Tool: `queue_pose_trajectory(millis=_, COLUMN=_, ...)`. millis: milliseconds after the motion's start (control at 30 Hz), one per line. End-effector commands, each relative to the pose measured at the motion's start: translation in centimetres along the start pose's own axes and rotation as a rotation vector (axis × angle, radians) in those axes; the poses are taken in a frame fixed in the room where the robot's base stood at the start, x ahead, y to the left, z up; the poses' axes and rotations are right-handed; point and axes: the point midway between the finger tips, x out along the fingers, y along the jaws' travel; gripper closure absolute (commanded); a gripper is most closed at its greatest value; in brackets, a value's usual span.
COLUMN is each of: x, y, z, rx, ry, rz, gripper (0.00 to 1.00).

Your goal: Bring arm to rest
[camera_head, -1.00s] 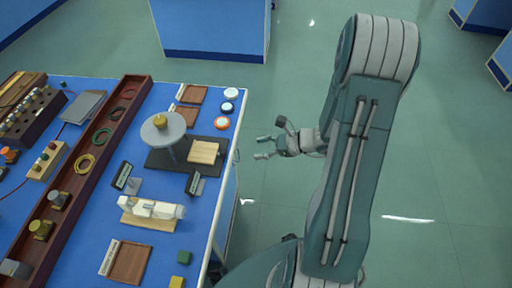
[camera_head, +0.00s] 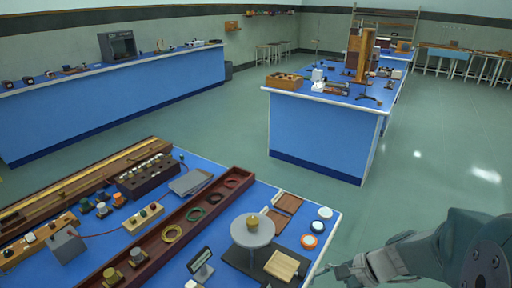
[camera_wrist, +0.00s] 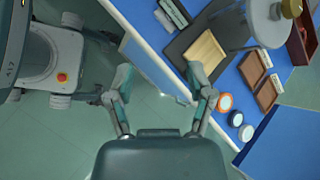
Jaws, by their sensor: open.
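My gripper (camera_wrist: 158,78) is open and empty in the wrist view, with its two fingers apart above the floor beside the bench edge. In the head view my gripper (camera_head: 330,271) shows low at the right, just off the near blue bench's right edge, and my arm fills the lower right corner. The near bench (camera_head: 330,222) carries a round grey stand (camera_head: 253,231) with a brass piece on top and a wooden block (camera_head: 282,265) on a dark plate. The block also shows in the wrist view (camera_wrist: 207,58).
Round discs (camera_head: 318,226) and wooden trays (camera_head: 288,202) lie near the bench's right edge. A long dark red trough (camera_head: 190,212) holds rings. Another bench (camera_head: 320,135) stands behind, and a long blue counter (camera_head: 110,105) at the back left. Floor to the right is open.

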Motion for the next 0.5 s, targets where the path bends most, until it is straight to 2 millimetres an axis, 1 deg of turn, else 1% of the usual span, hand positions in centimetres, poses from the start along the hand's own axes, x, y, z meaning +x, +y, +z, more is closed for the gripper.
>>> queue_pose_trajectory(millis=33, x=-0.4, y=0.1, z=1.2, rx=-0.079, ry=0.034, rz=0.032, gripper=0.31)
queue_pose_trajectory(millis=200, x=-1.8, y=0.9, z=4.0, rx=-0.335, ry=0.15, rz=0.145, gripper=0.31)
queue_pose_trajectory(millis=500, x=-5.0, y=2.2, z=8.0, rx=-0.777, ry=0.381, rz=0.312, gripper=0.31)
